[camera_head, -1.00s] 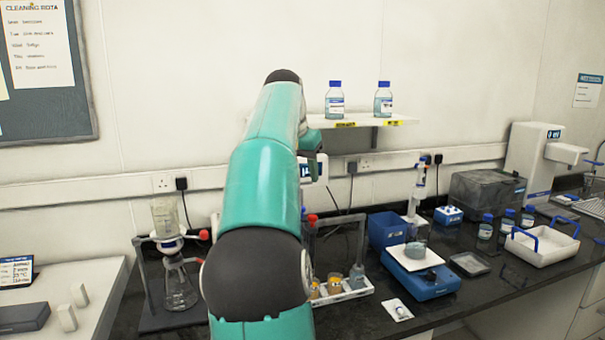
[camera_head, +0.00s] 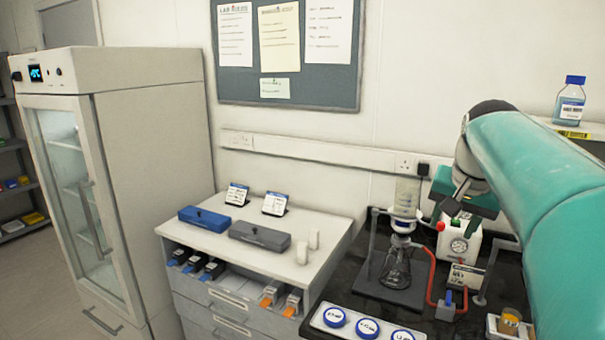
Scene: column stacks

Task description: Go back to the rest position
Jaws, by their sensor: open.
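My teal arm reaches in from the right edge of the view, with its black-capped bend near the bottle shelf. My gripper (camera_head: 452,205) is at the far end of the arm, small and partly hidden by my own links. It is open and I see nothing held in it. It appears in front of the wall, above the dark bench and right of the glass filter flask (camera_head: 396,262). I cannot tell its exact distance from the things behind it.
Left are a drawer cabinet (camera_head: 325,255) and a tall glass-door fridge (camera_head: 150,160). A bottle (camera_head: 569,101) stands on the shelf.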

